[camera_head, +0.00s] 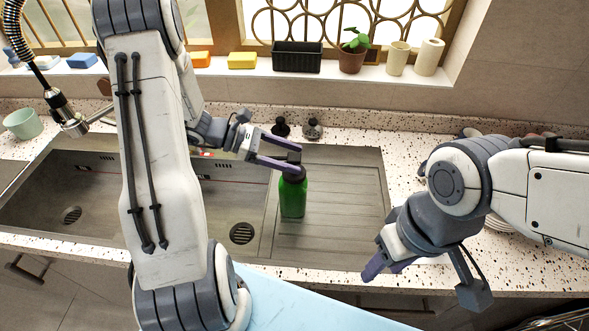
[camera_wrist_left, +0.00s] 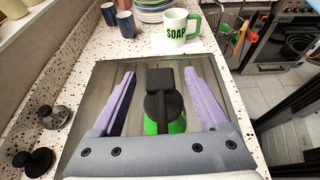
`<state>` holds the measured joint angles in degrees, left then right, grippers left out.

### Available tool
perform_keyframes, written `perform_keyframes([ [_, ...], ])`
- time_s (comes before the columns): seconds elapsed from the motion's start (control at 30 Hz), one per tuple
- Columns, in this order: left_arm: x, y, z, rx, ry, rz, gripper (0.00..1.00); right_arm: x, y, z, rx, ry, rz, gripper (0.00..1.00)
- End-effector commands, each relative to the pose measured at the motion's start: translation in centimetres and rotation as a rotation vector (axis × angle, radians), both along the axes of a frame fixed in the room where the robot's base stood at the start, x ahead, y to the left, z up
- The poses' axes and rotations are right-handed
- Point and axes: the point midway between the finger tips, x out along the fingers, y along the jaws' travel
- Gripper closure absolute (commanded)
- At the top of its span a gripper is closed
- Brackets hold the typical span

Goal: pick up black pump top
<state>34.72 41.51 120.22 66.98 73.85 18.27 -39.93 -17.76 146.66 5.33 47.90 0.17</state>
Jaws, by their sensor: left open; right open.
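A green bottle (camera_head: 293,200) with a black pump top (camera_head: 294,173) stands upright on the ribbed drainboard of the sink. My left gripper (camera_head: 296,157) is open at the height of the pump top. In the left wrist view the black pump top (camera_wrist_left: 161,100) lies between the two purple fingers of my left gripper (camera_wrist_left: 160,90), with a gap on each side. Part of the green bottle (camera_wrist_left: 172,126) shows below it; the rest is hidden by the pump top and the gripper body. My right gripper (camera_head: 420,280) is open and empty over the counter's front edge at right.
Two dark knobs, one black (camera_head: 281,127) and one grey (camera_head: 312,129), stand behind the drainboard. A white SOAP mug (camera_wrist_left: 177,30) with a green handle and blue cups (camera_wrist_left: 126,22) stand beyond the drainboard. Sink basins (camera_head: 80,190) lie to the left.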

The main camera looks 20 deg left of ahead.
Motion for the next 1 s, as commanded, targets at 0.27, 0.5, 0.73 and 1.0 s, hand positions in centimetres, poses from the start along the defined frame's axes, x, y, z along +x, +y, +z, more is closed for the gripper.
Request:
perform_keyframes([
  [0.27, 0.35, -1.13, -0.54, 0.001, -0.001, 0.0, 0.22, -0.01, -0.02, 0.35, -0.001, 0.001, 0.001, 0.5],
  [0.5, 0.34, -1.1, -0.52, 0.001, -0.001, 0.0, 0.84, -0.01, -0.01, 0.34, -0.001, 0.001, 0.001, 0.5],
  [0.73, 0.34, -1.09, -0.49, 0.002, -0.001, -0.001, 1.0, -0.01, -0.01, 0.34, -0.001, 0.001, 0.001, 0.5],
  [1.0, 0.36, -1.08, -0.21, 0.002, -0.003, -0.002, 1.0, -0.01, -0.01, 0.19, 0.0, 0.0, 0.001, 0.5],
])
